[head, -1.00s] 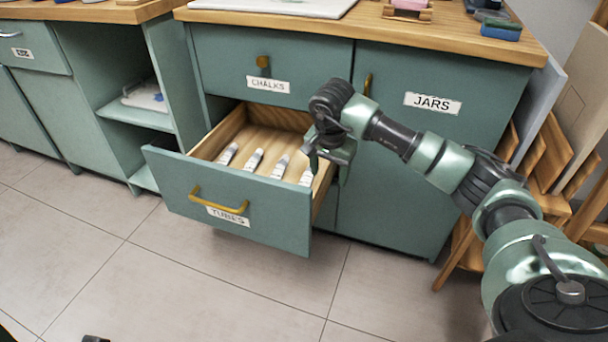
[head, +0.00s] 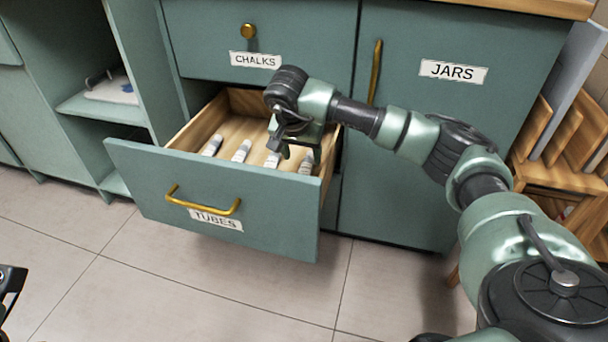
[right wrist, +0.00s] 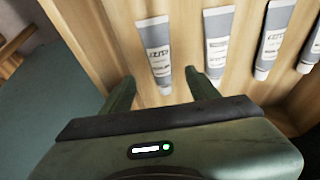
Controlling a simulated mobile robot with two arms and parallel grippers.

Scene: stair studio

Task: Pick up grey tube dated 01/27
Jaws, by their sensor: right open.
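Several grey and white tubes lie in a row in the open drawer (head: 232,105). In the head view they are a leftmost tube (head: 213,145), a second tube (head: 242,151), a third tube (head: 272,159) and a rightmost tube (head: 306,163). Their dates are too small or blurred to read. My right gripper (head: 299,151) is open and empty over the drawer's right part. In the right wrist view, one tube (right wrist: 156,42) shows between and beyond its open fingers (right wrist: 160,88); other tubes (right wrist: 217,42) (right wrist: 272,36) lie to its right.
The drawer front (head: 150,185) carries a brass handle (head: 203,206) and a TUBES label. The CHALKS drawer (head: 210,40) above and the JARS door (head: 430,130) are shut. A dark part, perhaps of my left arm, shows at the left edge. The floor in front is clear.

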